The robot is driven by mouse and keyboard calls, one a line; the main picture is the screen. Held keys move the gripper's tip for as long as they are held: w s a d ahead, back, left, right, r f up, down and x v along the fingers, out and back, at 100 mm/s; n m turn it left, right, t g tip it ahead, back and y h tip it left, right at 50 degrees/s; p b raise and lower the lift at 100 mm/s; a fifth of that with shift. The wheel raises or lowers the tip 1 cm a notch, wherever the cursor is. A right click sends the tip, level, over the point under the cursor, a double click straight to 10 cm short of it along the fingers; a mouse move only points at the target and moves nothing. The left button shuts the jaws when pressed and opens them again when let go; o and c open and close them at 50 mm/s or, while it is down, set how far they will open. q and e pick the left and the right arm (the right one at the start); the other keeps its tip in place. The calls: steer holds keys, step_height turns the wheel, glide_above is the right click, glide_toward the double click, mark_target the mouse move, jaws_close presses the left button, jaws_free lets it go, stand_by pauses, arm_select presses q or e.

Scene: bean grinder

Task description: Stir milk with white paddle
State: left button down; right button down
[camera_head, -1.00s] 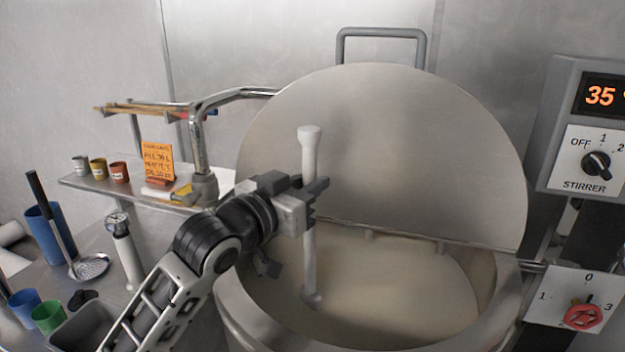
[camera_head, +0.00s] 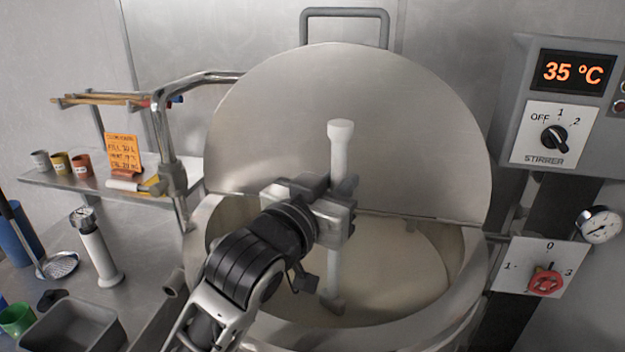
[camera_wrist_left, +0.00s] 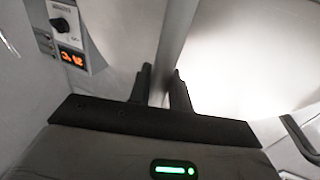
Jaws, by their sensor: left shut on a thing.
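The white paddle (camera_head: 340,150) stands near upright in the round steel vat (camera_head: 465,300), its lower end (camera_head: 333,303) in or at the surface of the pale milk (camera_head: 395,275). My left gripper (camera_head: 342,208) is shut on the paddle's shaft about midway up, above the milk. In the left wrist view the shaft (camera_wrist_left: 177,45) runs up between the two dark fingers (camera_wrist_left: 162,88). My right gripper is not in view.
The raised steel lid (camera_head: 350,90) stands behind the vat. At the right are the 35 °C stirrer control box (camera_head: 555,135) and a panel with a red knob (camera_head: 545,280). A shelf (camera_head: 60,182) with small cups and an orange note (camera_head: 124,153) is at the left.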

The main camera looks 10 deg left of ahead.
arm_select(q)
steer(key=w+d, duration=0.3)
steer(key=d, duration=0.4)
step_height(320, 180, up, 26)
steer(key=shift+w+a+r, duration=0.15)
stand_by(1.2)
stand_by(2.0)
